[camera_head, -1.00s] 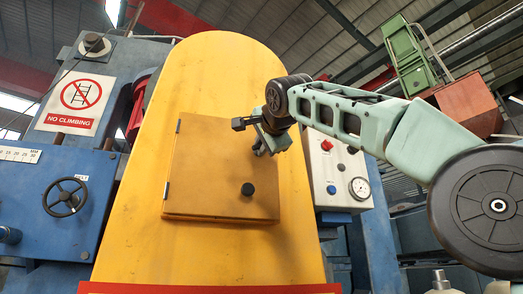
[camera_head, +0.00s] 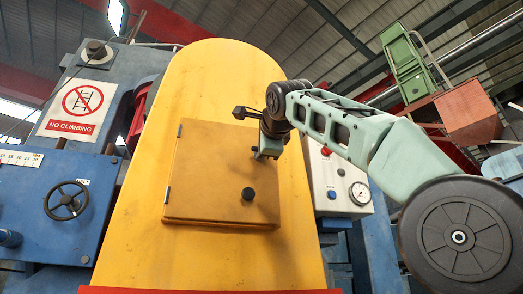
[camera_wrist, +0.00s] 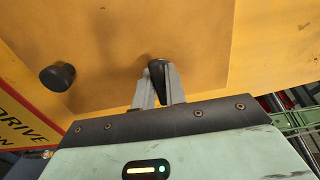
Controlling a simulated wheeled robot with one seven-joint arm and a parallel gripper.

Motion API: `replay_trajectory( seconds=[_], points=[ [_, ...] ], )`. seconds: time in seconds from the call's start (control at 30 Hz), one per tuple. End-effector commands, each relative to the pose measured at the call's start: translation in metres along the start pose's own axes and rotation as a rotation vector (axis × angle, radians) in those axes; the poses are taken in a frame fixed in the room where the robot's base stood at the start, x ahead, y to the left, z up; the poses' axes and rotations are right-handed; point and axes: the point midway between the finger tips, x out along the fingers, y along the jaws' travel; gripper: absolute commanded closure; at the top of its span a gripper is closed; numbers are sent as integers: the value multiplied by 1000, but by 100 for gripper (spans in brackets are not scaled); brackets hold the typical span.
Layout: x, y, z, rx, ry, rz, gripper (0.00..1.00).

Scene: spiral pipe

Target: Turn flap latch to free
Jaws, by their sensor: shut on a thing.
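The flap (camera_head: 215,180) is a square yellow-orange panel on the tall yellow housing, lying flat against it. Its hinges are on the left edge, and a round black knob (camera_head: 248,193) sits low on its right side. My gripper (camera_head: 264,156) is at the flap's upper right edge. In the wrist view my gripper (camera_wrist: 158,84) is shut on the black flap latch (camera_wrist: 157,68), with a grey finger on each side of it. The head view hides the latch behind the gripper. The knob also shows in the wrist view (camera_wrist: 57,77), left of and apart from the fingers.
A white control box (camera_head: 338,185) with a red button and a gauge stands right of the housing, close behind my arm. A blue machine with a black handwheel (camera_head: 66,200) and a no-climbing sign (camera_head: 76,108) is at left.

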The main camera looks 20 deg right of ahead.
Motion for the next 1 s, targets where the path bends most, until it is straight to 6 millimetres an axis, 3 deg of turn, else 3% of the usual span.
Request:
replay_trajectory(
  seconds=[0.3,0.33,0.4,0.77,1.0],
  points=[
    [0,1,0,2,2,2,100],
    [0,1,-1,2,2,2,82],
    [0,1,0,2,2,2,65],
    [-4,1,0,1,0,0,65],
    [-45,4,1,3,-4,-3,65]
  ],
)
